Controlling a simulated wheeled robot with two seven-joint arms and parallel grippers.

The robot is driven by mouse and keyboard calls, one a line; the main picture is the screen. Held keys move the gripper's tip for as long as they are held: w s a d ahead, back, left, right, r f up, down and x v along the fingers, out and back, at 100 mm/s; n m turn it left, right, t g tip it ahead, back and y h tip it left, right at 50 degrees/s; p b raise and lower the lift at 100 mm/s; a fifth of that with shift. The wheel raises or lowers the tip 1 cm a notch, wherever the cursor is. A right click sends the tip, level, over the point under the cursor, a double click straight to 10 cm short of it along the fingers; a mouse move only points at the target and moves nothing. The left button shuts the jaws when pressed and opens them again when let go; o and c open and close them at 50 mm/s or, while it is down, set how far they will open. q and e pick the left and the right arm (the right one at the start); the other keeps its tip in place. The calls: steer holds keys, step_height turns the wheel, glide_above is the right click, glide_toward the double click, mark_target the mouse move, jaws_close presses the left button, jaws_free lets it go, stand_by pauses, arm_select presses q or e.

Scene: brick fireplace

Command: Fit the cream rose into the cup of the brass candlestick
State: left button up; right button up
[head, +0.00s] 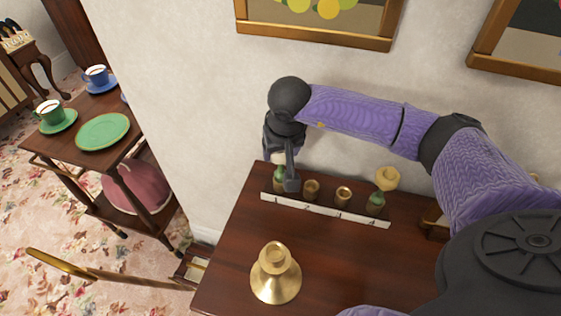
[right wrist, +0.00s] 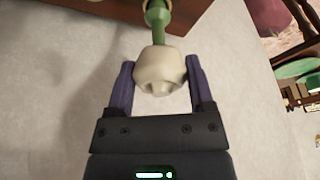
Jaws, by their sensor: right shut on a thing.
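The cream rose (right wrist: 160,72) is between the two fingers of my right gripper (right wrist: 161,82), which is shut on its head in the right wrist view. Its green stem (right wrist: 157,22) points away from the gripper. In the head view my right gripper (head: 285,172) is over the left end of a narrow rack (head: 325,212) and partly hides the rose. I cannot tell whether the stem is still in the rack. The brass candlestick (head: 275,283) stands upright at the table's front left, its cup open and empty. My left gripper is out of view.
The rack also has brass-rimmed cups (head: 343,194) and a yellow rose (head: 387,178) at its right end. The dark wooden table (head: 225,275) is clear between rack and candlestick. The wall is close behind. A side table (head: 80,145) with cups stands at left.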

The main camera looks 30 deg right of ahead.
steer(key=shift+r+p, duration=0.35)
steer(key=shift+r, duration=0.35)
steer(key=shift+r, duration=0.1)
steer(key=shift+r+p, duration=0.3)
steer(key=shift+r, duration=0.2)
steer(key=shift+r+p, duration=0.8)
steer(key=shift+r, duration=0.15)
steer(key=shift+f, duration=0.1)
